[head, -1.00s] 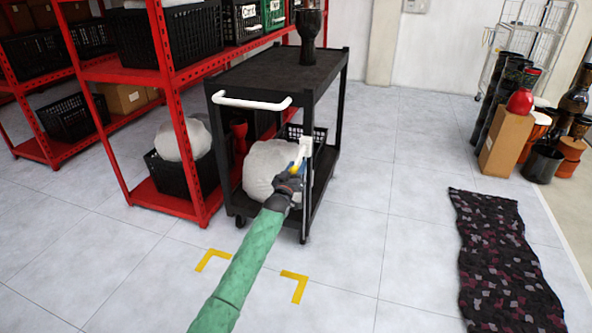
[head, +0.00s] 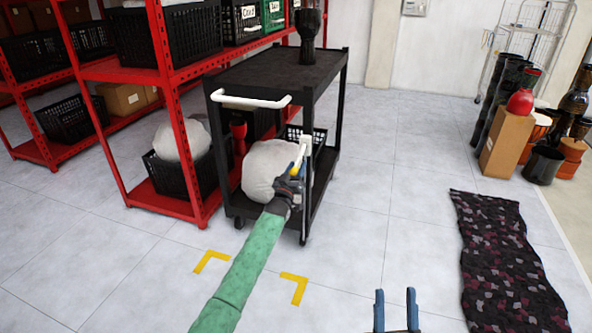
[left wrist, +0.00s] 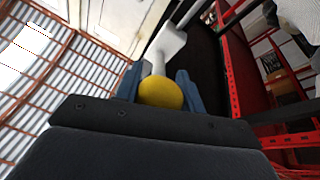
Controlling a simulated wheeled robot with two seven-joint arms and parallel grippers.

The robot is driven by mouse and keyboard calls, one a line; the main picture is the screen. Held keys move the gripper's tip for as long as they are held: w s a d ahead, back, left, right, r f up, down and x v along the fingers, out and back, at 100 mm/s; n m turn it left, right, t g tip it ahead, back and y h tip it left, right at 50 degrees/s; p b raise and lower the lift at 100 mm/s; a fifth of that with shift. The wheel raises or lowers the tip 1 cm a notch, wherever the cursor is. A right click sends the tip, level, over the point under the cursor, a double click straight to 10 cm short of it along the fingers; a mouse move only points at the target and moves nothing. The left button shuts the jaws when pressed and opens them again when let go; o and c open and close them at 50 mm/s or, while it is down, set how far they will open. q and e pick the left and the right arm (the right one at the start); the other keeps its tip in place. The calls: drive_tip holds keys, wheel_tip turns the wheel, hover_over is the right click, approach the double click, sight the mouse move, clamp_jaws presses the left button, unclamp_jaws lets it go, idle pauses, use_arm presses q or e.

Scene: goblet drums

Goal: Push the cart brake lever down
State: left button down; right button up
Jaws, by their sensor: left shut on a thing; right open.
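The black cart (head: 272,75) stands with its white push handle (head: 250,101) toward me. The white brake lever (head: 301,154) hangs from a white mount at the cart's front right post and slants downward. Its yellow knob (head: 294,171) is at the lower end and mostly hidden by my left gripper (head: 293,178). In the left wrist view the knob (left wrist: 160,93) sits between the blue fingers of my left gripper (left wrist: 160,88), which is shut on it. My right gripper (head: 396,307) is open and empty at the bottom edge, over the floor.
A white sack (head: 268,168) lies on the cart's lower shelf, and a dark goblet drum (head: 310,35) stands on top. A red shelf rack (head: 185,140) is close on the left. A patterned rug (head: 505,260) lies at right. The floor before the cart is clear.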

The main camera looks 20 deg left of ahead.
use_arm(q)
drive_tip(key=shift+w+f, duration=0.2)
drive_tip(key=shift+f, duration=0.25)
use_arm(e)
drive_tip(key=shift+s+d+r, duration=0.1)
drive_tip(key=shift+s+r, duration=0.1)
drive_tip(key=shift+r, duration=0.2)
use_arm(q)
drive_tip(key=c, duration=0.9)
unclamp_jaws()
drive_tip(key=shift+d, duration=0.1)
drive_tip(key=shift+s+f, duration=0.15)
drive_tip(key=shift+s, duration=0.15)
drive_tip(key=v, duration=0.7)
drive_tip(key=shift+s+p, duration=0.1)
drive_tip(key=shift+p, duration=0.3)
use_arm(e)
drive_tip(key=w+a+f+g, duration=0.1)
drive_tip(key=w+f+g, duration=0.1)
drive_tip(key=f, duration=0.6)
drive_tip(key=shift+w+g+h, duration=0.4)
drive_tip(key=shift+w, duration=0.15)
drive_tip(key=shift+a, duration=0.1)
